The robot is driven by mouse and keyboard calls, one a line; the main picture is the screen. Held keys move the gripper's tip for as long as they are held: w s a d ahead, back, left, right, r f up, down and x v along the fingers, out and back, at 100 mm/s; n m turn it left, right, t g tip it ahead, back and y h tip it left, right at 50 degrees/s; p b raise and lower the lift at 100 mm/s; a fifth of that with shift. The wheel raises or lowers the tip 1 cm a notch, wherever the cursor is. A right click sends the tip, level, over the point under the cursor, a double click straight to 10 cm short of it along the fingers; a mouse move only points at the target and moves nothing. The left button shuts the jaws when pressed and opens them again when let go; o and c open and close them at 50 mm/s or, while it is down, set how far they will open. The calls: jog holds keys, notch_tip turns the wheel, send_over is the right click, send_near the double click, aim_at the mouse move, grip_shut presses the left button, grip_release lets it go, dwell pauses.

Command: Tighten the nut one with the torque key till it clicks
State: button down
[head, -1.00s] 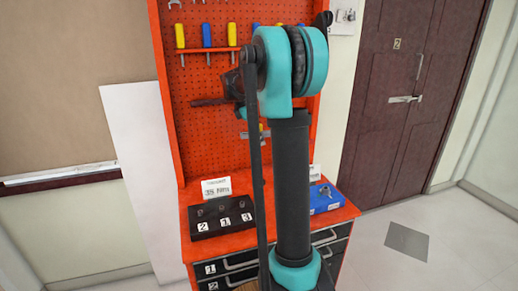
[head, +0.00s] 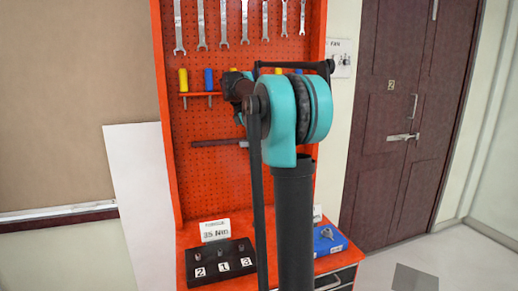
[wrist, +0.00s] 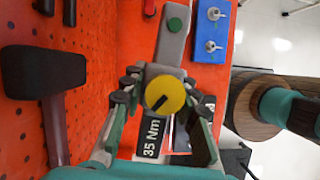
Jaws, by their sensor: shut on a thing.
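In the wrist view my gripper (wrist: 160,92) is shut on the torque key, a grey tool (wrist: 172,48) with a green button and a yellow disc with a black mark. The key is held above the bench, in front of the 35 Nm card (wrist: 152,137). In the head view a black block (head: 222,275) on the bench bears nuts over labels 2, 1 and 3. Nut one (head: 221,254) is the middle one. My gripper and the key are hidden behind my arm in the head view, and the nuts are not clear in the wrist view.
A red pegboard (head: 215,120) holds wrenches, screwdrivers and a hammer (wrist: 45,85), which hangs close left of my gripper. A blue block (head: 328,240) with small metal parts stands at the bench's right. A torque card (head: 214,229) stands behind the black block. Open floor lies right.

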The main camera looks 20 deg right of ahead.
jog(key=shift+r, duration=1.7)
dwell(0.7)
